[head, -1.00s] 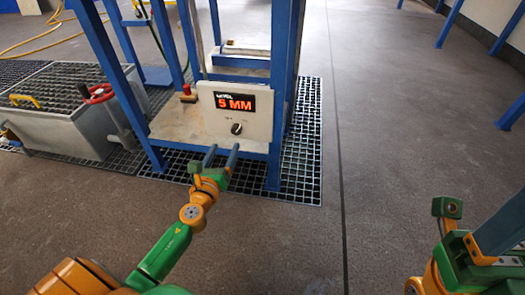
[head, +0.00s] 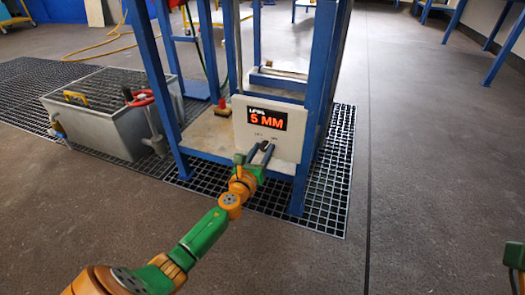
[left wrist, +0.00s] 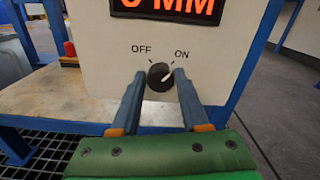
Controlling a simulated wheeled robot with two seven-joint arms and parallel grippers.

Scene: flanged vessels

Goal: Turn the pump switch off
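The pump switch is a black rotary knob (left wrist: 160,77) on a pale panel (head: 267,138), with OFF marked at its upper left and ON at its upper right. Its white pointer mark is turned toward ON. My left gripper (head: 261,153) is at the panel's lower part. In the left wrist view its two fingers are apart, one on each side of the knob; I cannot tell whether they touch it. In the head view the gripper hides the knob.
A red display (head: 266,119) above the knob reads 5 MM. Blue frame posts (head: 157,85) stand around the panel. A grey tank (head: 95,125) with a red handwheel (head: 139,98) is at the left. Floor grating (head: 325,190) surrounds the frame; open floor lies to the right.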

